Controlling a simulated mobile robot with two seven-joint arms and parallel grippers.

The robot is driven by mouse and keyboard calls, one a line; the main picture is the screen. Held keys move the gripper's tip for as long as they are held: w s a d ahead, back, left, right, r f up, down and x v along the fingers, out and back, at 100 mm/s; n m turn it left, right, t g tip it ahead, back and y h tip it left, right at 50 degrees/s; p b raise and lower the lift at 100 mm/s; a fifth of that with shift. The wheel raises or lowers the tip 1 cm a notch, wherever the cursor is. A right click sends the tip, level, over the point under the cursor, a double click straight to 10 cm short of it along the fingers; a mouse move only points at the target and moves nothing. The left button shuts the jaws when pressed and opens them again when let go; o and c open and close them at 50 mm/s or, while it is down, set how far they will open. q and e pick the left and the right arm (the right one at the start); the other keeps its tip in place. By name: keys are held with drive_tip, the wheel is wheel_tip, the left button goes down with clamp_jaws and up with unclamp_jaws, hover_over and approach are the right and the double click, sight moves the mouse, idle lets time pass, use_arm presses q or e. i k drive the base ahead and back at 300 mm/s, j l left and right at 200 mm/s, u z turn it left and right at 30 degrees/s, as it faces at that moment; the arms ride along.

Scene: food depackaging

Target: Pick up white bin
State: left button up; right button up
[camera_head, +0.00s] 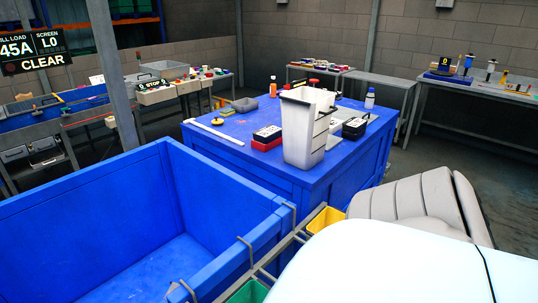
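The white bin (303,135) is a tall, tapered, off-white container with dark bands along its upper sides. It stands upright on the blue table (222,130), near its front edge. Its front side faces me, and a second pale shape shows at its upper right behind it. Neither my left gripper nor my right gripper shows in the head view. No gripper is seen touching the bin.
A large open blue crate (80,205) fills the lower left. A metal rail with a yellow bin (327,221) and a green bin (248,293) lies before the table.

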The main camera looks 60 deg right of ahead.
sight(307, 112)
drive_tip(key=z, duration=2.35)
drive_tip(key=i+l, duration=0.25)
drive_tip(key=l, duration=0.15)
drive_tip(key=i+l+u, duration=0.1)
drive_tip(key=i+l, duration=0.4)
drive_tip(key=l, duration=0.25)
